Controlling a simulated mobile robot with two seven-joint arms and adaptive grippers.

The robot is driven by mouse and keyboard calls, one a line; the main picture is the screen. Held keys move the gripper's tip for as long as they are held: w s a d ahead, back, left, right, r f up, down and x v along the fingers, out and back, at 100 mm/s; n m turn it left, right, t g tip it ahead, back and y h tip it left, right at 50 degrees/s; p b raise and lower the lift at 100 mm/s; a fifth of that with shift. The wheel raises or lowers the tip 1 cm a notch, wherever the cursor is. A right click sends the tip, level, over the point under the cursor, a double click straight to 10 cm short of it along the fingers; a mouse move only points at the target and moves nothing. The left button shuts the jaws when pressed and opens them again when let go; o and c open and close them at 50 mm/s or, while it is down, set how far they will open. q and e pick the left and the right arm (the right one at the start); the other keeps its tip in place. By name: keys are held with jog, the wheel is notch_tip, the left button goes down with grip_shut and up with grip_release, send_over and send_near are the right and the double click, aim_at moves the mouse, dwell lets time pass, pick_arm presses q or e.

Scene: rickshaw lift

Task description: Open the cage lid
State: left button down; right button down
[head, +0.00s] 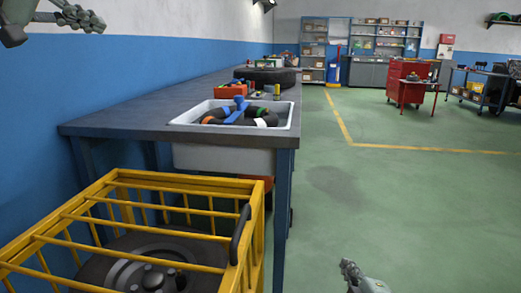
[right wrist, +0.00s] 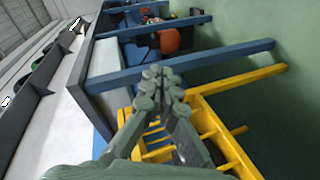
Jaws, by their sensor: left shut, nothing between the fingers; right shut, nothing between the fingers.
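The yellow barred cage (head: 256,205) stands on the floor at lower left in the head view. Its barred lid (head: 180,181) lies flat across the top, and appears closed. A black handle (head: 240,233) sits at the lid's right side. A dark wheel (head: 150,275) lies under the bars. My left gripper (head: 92,20) is shut and empty, high at the upper left, well away from the cage. My right gripper (head: 348,267) is shut and empty, to the right of the cage and apart from the handle. In the right wrist view its closed fingers (right wrist: 161,80) cover part of the yellow cage (right wrist: 205,122).
A grey workbench (head: 130,118) with blue legs runs along the left wall behind the cage. A white basin (head: 225,160) with hoses, an orange toolbox (head: 231,90) and a tire (head: 265,77) are on it. The green floor to the right is open. A red cabinet (head: 400,80) stands far off.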

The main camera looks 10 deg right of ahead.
aim_at(250, 231)
jog(key=w+a+r+n+t+y, duration=0.2)
jog(key=w+a+r+n+y, duration=0.15)
jog(key=n+y, duration=0.4)
jog(key=w+a+r+n+t+y, duration=0.2)
jog(key=w+r+n+y, duration=0.25)
jog(key=n, duration=0.65)
jog(key=s+a+n+g+y, duration=0.25)
jog(key=n+g+y, duration=0.3)
jog(key=n, duration=0.45)
jog(key=s+a+n+g+y, duration=0.1)
jog(key=s+n+g+y, duration=0.4)
jog(key=n, duration=0.5)
jog(key=shift+g+h, duration=0.45)
jog(key=shift+g, duration=0.1)
jog(key=x, duration=0.6)
jog(key=w+x, duration=0.1)
jog(key=x, duration=0.3)
jog(key=shift+f, duration=0.3)
jog(key=shift+w+a+r, duration=0.2)
jog(key=shift+a+r, duration=0.3)
jog(key=shift+r, duration=0.3)
jog(key=shift+w+a+r, duration=0.15)
jog(key=shift+a+r, duration=0.4)
jog(key=shift+r, duration=0.25)
